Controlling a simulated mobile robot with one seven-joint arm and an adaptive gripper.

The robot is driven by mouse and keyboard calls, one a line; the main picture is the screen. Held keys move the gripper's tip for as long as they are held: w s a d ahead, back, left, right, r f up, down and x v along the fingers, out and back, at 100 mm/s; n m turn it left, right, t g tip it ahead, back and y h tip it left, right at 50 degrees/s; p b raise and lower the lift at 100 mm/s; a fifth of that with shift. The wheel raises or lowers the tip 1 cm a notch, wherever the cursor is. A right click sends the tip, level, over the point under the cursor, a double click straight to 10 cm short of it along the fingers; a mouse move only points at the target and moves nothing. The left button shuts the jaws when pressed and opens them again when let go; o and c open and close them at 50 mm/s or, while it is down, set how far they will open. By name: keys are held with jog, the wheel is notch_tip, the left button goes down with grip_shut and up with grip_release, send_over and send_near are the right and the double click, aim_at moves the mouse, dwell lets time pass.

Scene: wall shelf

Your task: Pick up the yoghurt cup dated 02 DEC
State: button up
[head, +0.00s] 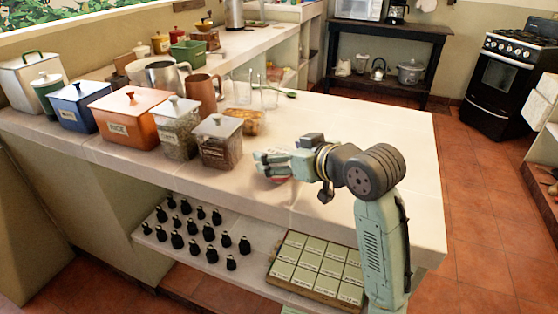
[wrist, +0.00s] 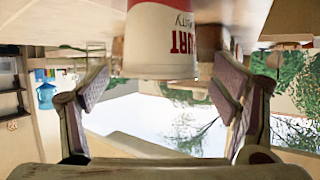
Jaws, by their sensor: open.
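A white yoghurt cup with a red band (wrist: 162,42) fills the top middle of the wrist view, its lettering upside down there. My gripper (wrist: 163,72) is open, with one finger on each side of the cup in that view. The cup appears just ahead of the fingertips, and I see no contact. In the head view my gripper (head: 262,163) is low over the counter. Only a small red and white piece of the cup (head: 277,179) shows beneath it; the rest is hidden.
The counter (head: 375,130) is clear to the right of my gripper. A glass canister (head: 218,146) stands close on its left, with more canisters beyond. Drinking glasses (head: 268,97) and a brown packaged item (head: 243,122) stand behind. A lower shelf (head: 205,258) holds small black bottles.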

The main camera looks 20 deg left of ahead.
jog(key=c, duration=1.3)
jog(key=shift+r, duration=0.2)
